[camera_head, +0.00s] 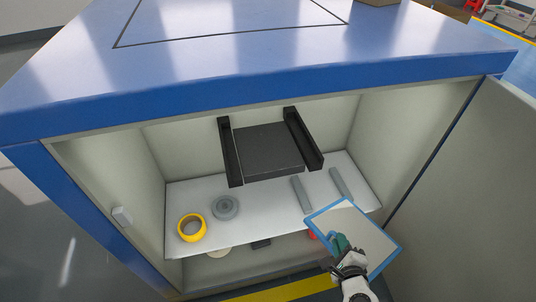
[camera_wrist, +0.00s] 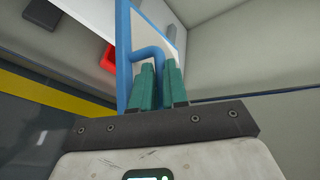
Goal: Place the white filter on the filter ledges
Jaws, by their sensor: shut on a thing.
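The white filter (camera_head: 362,228) is a flat white panel in a blue frame, tilted at the cabinet's front right opening. My gripper (camera_head: 339,242) is shut on it near its lower left edge. In the wrist view, my gripper's green fingers (camera_wrist: 160,86) close around a blue loop on the filter (camera_wrist: 124,55). Two black rails (camera_head: 229,152) stand inside the cabinet with a dark slab (camera_head: 270,150) between them. Two grey strips (camera_head: 301,194) lie on the white shelf near the filter. Which of these are the filter ledges I cannot tell for sure.
The blue cabinet (camera_head: 200,85) is open, its door (camera_head: 470,190) swung out at the right. A yellow tape roll (camera_head: 192,228) and a grey round part (camera_head: 225,207) sit on the shelf (camera_head: 260,225). Below are a red object (camera_wrist: 108,57) and a dark block (camera_wrist: 93,22).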

